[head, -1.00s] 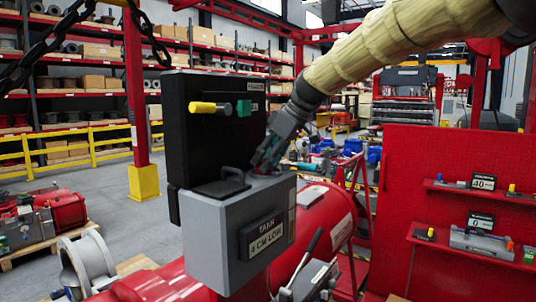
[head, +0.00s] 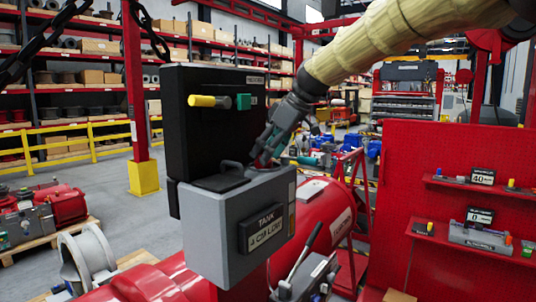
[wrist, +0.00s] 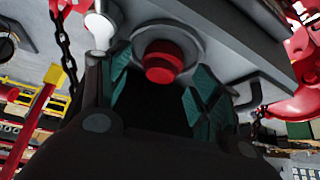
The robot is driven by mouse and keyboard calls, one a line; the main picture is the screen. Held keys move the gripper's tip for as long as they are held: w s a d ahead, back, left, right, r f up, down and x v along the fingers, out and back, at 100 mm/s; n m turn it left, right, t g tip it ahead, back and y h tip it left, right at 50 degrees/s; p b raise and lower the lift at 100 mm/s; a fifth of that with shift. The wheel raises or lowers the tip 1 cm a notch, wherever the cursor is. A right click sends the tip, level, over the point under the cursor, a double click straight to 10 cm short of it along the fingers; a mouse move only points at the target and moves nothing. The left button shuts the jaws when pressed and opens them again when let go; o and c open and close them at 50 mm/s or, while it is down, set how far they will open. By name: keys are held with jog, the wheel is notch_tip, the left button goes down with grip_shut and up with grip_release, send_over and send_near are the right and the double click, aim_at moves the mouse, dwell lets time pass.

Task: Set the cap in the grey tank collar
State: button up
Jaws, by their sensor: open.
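The grey tank (head: 215,235), with a label plate on its front, stands in the middle of the head view. The red cap (wrist: 163,62) sits at the round grey collar (wrist: 190,38) on the tank's top in the wrist view. It looks in line with the collar, but I cannot tell how deep it sits. In the head view only a bit of red (head: 262,163) shows below the fingers. My gripper (head: 264,152) is open just above the tank top. In the wrist view its teal finger pads (wrist: 162,85) stand apart on either side of the cap, with gaps visible.
A black box (head: 205,130) with a yellow knob (head: 208,101) and a green knob (head: 243,102) rises behind the tank. A dark handle (head: 232,168) stands left of my fingers. A large red cylinder (head: 315,225) lies behind the tank. A red pegboard (head: 465,160) stands at right.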

jog(key=b+v, duration=0.4)
jog(key=v, duration=0.7)
jog(key=shift+d+r, duration=0.2)
jog(key=shift+r, duration=0.05)
jog(key=shift+s, duration=0.1)
